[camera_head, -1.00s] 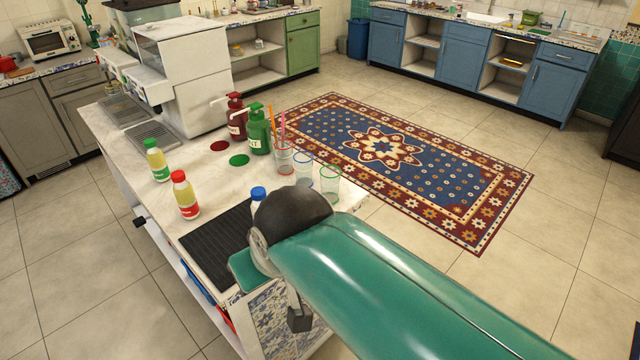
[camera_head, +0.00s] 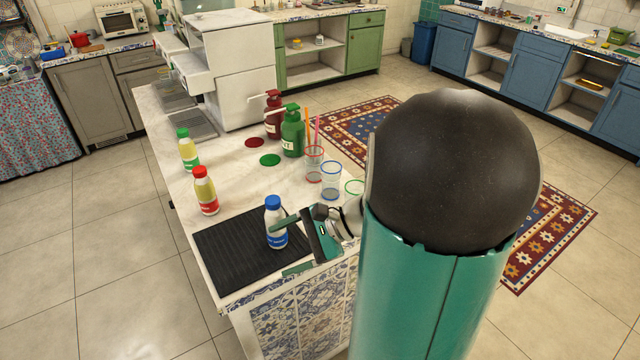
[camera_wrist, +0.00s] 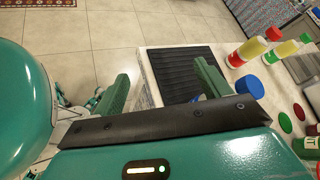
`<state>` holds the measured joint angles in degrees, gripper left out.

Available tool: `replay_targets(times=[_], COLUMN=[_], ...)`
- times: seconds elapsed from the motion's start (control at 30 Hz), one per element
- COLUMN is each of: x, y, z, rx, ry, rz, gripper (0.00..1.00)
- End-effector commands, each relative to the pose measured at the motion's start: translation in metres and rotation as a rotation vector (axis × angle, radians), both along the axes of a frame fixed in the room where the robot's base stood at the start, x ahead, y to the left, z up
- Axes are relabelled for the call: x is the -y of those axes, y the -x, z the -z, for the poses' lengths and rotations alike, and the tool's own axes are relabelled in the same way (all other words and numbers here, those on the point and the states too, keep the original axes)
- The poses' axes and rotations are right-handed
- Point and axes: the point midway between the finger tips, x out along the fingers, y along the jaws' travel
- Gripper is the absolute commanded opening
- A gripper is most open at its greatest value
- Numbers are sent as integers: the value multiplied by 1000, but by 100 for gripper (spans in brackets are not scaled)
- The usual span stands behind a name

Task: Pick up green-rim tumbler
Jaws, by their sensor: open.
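The green-rim tumbler (camera_head: 354,187) is a clear glass on the right edge of the white counter, at the end of the tumbler row. My arm hides much of it, and I do not see it in the wrist view. My gripper (camera_head: 280,248) is open and empty over the near end of the counter, nearer to me than the tumbler and to its left. Its two green fingers also show apart in the wrist view (camera_wrist: 162,84). A blue-capped bottle (camera_head: 275,230) is close by, beside the right finger in the wrist view.
A blue-rim tumbler (camera_head: 331,180) and a red-rim tumbler (camera_head: 314,163) with straws stand beside the green-rim one. A black ribbed mat (camera_head: 235,258) covers the counter's near end. Red-capped (camera_head: 205,190) and green-capped (camera_head: 187,150) bottles and green (camera_head: 292,135) and red (camera_head: 273,115) pump bottles stand farther back.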

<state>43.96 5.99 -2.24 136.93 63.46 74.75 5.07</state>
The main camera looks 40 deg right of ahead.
Motion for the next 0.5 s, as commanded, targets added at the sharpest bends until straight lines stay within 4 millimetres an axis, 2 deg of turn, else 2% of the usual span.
replay_targets(times=[0.03,0.13,0.23,0.3,0.4,0.5], x=[24,72,126,164,210,241], y=[-3,-8,-2,9,29,48], z=[9,23,40,54,74,88], rx=[-10,5,40,73,124,166], ry=[-93,-271,-434,-535,-646,-714], rz=[116,340,570,725,914,1044], gripper=[76,76,76,76,76,76])
